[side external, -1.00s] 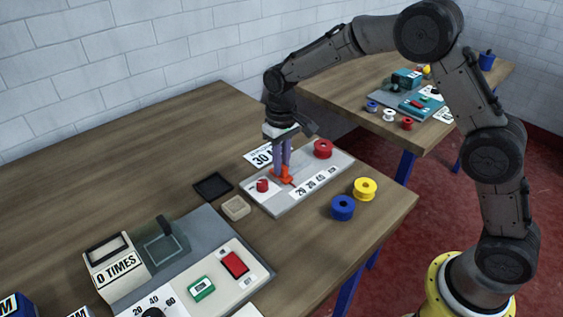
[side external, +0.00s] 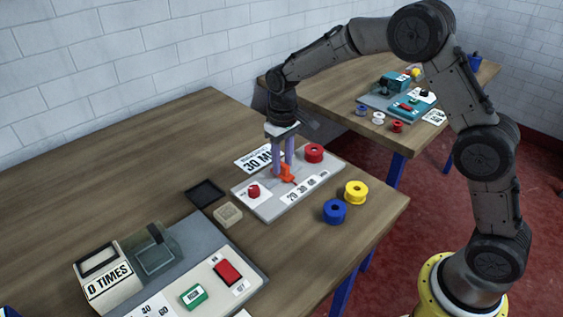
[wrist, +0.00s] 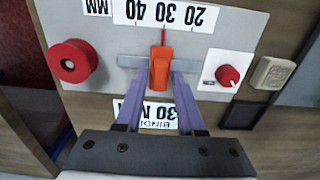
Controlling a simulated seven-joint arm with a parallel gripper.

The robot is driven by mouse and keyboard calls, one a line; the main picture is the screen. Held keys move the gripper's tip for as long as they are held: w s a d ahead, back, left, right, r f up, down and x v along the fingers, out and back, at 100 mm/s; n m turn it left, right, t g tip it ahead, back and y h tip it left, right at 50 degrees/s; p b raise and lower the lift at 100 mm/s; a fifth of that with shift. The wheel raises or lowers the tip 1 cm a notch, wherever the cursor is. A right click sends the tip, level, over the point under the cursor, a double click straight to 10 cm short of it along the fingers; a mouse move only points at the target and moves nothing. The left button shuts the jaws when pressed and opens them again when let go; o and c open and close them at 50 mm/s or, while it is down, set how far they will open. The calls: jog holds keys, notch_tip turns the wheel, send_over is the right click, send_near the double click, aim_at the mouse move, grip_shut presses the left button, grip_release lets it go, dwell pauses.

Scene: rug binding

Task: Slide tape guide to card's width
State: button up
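The orange tape guide (side external: 287,174) stands on a slotted grey plate (side external: 268,211) beside a number scale (side external: 305,187). In the wrist view the guide (wrist: 160,72) sits in its slot, and a thin red pointer line runs from it to the scale (wrist: 165,14), near the 30. My gripper (wrist: 161,76) points down with its two purple fingers on either side of the guide, seemingly touching both sides. The card (side external: 259,158) reading 30 MM lies behind the plate; in the wrist view the card (wrist: 158,112) is partly hidden by the fingers.
On the plate are a red spool (side external: 314,153) and a red knob (side external: 253,191). Blue (side external: 335,211) and yellow (side external: 356,193) spools stand in front. A black tray (side external: 205,193) and a beige block (side external: 228,215) lie left. A counter machine (side external: 108,277) is nearer.

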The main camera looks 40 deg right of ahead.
jog(key=shift+o, duration=0.6)
notch_tip(320, 180, up, 14)
jog(key=shift+f, duration=0.1)
notch_tip(320, 180, up, 7)
jog(key=t, duration=0.2)
send_over(283, 164)
jog(key=s+d, duration=0.1)
jog(key=s, duration=0.3)
jog(key=s+d+r+t, duration=0.1)
jog(key=s+r, duration=0.1)
jog(key=s, duration=0.4)
jog(key=s+d+r+t, duration=0.1)
jog(key=s+r, duration=0.2)
jog(key=s, duration=0.4)
jog(key=s+f+t, duration=0.1)
jog(key=s+f, duration=1)
jog(key=s, duration=0.3)
jog(key=shift+d+t, duration=0.25)
jog(key=shift+t, duration=0.05)
